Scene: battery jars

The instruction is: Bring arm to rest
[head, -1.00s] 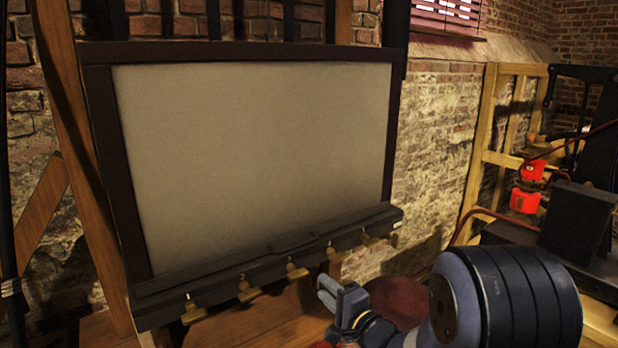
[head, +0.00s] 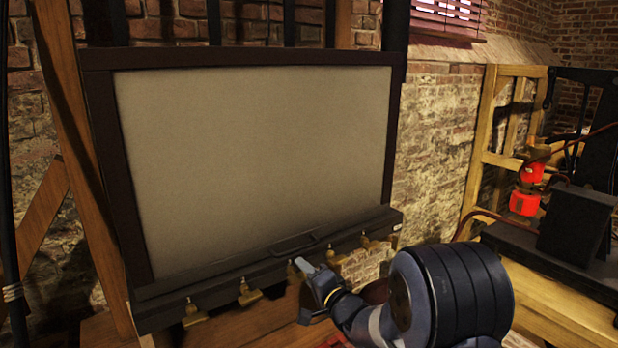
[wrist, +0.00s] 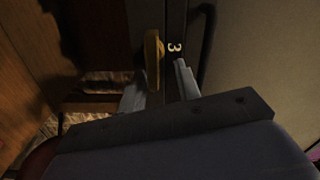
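My gripper (head: 314,284) is in front of the lower rail of a large framed grey panel (head: 250,165) in the head view. It is near the middle brass lever (head: 295,271) below the rail; I cannot tell whether they touch. In the wrist view my gripper (wrist: 160,88) has its two fingers apart. A brass lever (wrist: 153,55) and a dark rail marked "3" (wrist: 174,72) show beyond and between the fingers. Nothing is clearly held.
Several brass levers line the dark rail (head: 160,308), which carries a dark handle (head: 295,245). A wooden post (head: 85,150) stands at the left. A black box (head: 577,222) and red parts (head: 525,200) stand at the right.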

